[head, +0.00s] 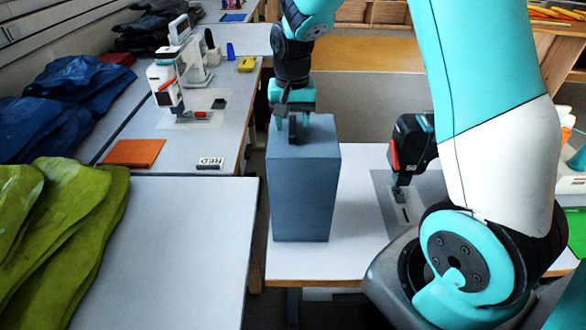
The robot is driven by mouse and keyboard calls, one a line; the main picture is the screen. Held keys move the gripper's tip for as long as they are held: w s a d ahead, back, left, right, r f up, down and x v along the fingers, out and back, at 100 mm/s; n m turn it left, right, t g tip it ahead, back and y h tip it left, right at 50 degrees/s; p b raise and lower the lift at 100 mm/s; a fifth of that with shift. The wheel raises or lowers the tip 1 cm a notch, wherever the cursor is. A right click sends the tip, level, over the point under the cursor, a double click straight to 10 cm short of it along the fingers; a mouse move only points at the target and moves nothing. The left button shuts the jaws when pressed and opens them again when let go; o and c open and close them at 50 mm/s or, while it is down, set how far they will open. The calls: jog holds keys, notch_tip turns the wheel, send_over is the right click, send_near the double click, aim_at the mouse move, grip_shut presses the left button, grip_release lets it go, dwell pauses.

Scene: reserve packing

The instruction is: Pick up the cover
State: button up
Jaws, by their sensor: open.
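The cover (303,195) looks like a tall blue-grey box shape and stands upright on a white-topped table (300,262). My gripper (296,128) points down at the top of the cover, near its back left part. Its jaws are open. A dark upright piece shows between or just in front of the fingers; I cannot tell whether it is a handle of the cover or part of my gripper. I cannot tell whether the fingers touch the cover.
A dark sewing machine (408,150) stands right of the cover, close to my arm. A white sewing machine (172,85) stands on the left table, near an orange cloth (133,152). Green cloth (50,240) lies at left. The front left tabletop (180,250) is mostly clear.

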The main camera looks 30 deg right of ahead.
jog(key=shift+f, duration=0.1)
jog(key=shift+c, duration=0.5)
grip_shut()
